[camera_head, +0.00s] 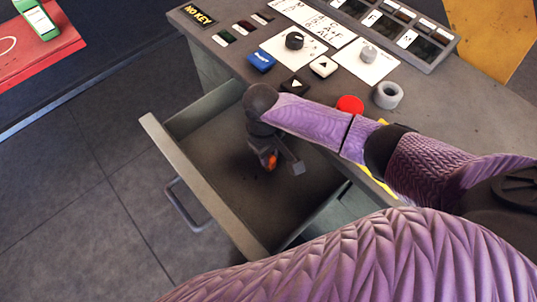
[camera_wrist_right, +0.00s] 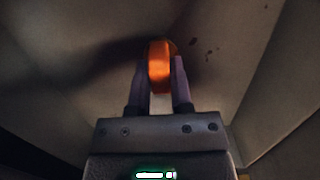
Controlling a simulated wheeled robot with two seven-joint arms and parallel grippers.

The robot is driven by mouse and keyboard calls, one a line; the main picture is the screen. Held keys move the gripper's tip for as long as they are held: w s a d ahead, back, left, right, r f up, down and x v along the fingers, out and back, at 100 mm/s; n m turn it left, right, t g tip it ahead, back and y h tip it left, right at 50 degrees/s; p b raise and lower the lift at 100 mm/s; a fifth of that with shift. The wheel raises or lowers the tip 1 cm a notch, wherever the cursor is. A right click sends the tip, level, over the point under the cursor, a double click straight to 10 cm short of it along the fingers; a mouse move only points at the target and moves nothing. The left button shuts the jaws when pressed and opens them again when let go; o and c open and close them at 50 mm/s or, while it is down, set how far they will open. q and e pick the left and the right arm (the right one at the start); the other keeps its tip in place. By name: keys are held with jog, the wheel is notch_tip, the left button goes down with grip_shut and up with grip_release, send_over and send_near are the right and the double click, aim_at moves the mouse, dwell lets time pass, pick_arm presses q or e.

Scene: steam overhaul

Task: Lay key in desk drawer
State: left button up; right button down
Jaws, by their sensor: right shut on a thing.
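The desk drawer (camera_head: 220,195) is pulled open from the grey desk, with its handle on the front panel at the left. My right gripper (camera_head: 273,163) reaches down inside the drawer. In the right wrist view my right gripper (camera_wrist_right: 160,85) is shut on an orange thing, which I take for the key (camera_wrist_right: 160,65); the fingers hide part of it. A small orange bit of the key (camera_head: 270,159) also shows in the head view. I cannot tell whether it touches the drawer floor. My left gripper is not in view.
The desk top (camera_head: 330,85) holds a blue switch (camera_head: 261,61), a red button (camera_head: 349,105), a grey ring (camera_head: 388,95) and several knobs and keys. A "NO KEY" sign (camera_head: 198,15) is at its far left corner. A red panel (camera_head: 35,50) stands at the upper left. The drawer floor looks otherwise clear.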

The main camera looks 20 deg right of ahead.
jog(key=c, duration=0.7)
grip_release()
jog(key=shift+o, duration=0.8)
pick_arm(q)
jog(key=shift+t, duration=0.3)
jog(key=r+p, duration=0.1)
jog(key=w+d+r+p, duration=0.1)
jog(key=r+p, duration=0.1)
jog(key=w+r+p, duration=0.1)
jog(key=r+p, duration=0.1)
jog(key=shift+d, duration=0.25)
pick_arm(e)
notch_tip(320, 180, up, 12)
jog(key=w, duration=0.1)
jog(key=shift+w+a, duration=0.2)
jog(key=shift+a, duration=0.1)
